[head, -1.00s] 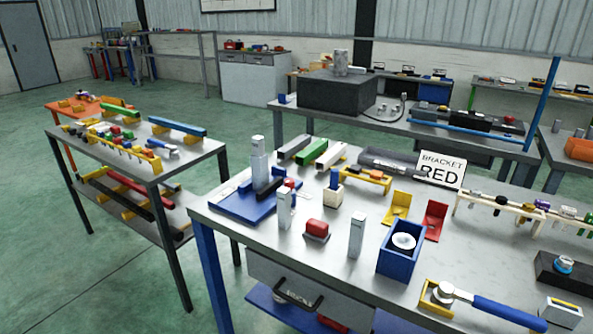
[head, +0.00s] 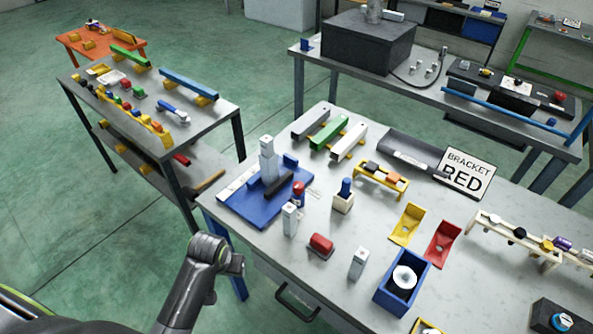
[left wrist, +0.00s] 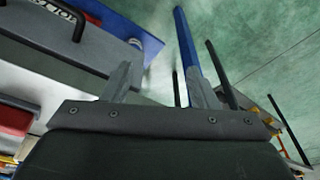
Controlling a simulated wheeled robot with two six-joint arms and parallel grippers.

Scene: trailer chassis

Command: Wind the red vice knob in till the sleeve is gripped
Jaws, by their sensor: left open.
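The vice is a blue base plate (head: 245,207) at the table's left end in the head view. A red knob (head: 298,190) stands at its right side, beside a dark bar (head: 279,184). A tall silver upright piece (head: 267,160) stands among the vice parts; I cannot tell whether it is the sleeve or whether anything clamps it. My left arm is low in front of the table's left corner, well short of the knob. In the left wrist view my left gripper (left wrist: 158,80) is open and empty, its fingers wide apart. My right gripper is not in view.
Silver posts (head: 290,219), a red block (head: 320,245) and a blue box (head: 403,285) stand near the vice. A drawer handle (head: 290,302) juts from the table's front. A side shelf (head: 215,122) stands left, with green floor between.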

